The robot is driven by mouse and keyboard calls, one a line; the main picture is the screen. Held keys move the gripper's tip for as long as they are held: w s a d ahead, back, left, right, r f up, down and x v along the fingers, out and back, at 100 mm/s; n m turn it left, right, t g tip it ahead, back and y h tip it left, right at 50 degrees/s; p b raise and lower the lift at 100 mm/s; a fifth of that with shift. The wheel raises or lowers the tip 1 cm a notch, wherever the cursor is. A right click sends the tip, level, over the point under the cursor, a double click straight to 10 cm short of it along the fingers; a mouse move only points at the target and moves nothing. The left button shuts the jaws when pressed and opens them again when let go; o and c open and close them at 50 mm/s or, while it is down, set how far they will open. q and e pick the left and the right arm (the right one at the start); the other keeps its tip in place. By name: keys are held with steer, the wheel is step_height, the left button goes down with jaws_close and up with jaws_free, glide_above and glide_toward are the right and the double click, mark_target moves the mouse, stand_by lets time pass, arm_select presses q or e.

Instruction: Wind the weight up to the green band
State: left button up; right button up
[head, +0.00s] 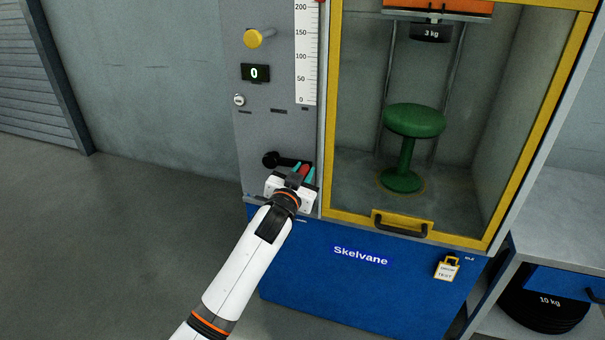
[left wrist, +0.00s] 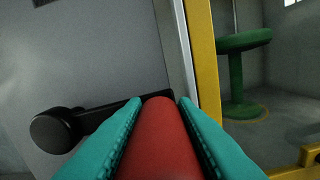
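The crank on the grey panel has a black hub (head: 270,159) and arm, and a red grip (head: 304,170). In the left wrist view the red grip (left wrist: 162,140) fills the space between my teal fingers, with the black hub (left wrist: 52,130) to its left. My left gripper (head: 303,172) is closed around the red grip, one finger along each side. The black 3 kg weight (head: 431,33) hangs at the top of the yellow-framed cabinet, above a green stool (head: 414,121). A white scale (head: 306,60) shows 0 to 200. No green band shows. My right gripper is not in view.
The panel also has a yellow knob (head: 253,38), a display reading 0 (head: 255,73) and a key lock (head: 239,100). A grey side bench (head: 562,220) stands right, above a 10 kg weight (head: 548,306).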

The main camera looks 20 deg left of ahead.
arm_select(q)
jaws_close()
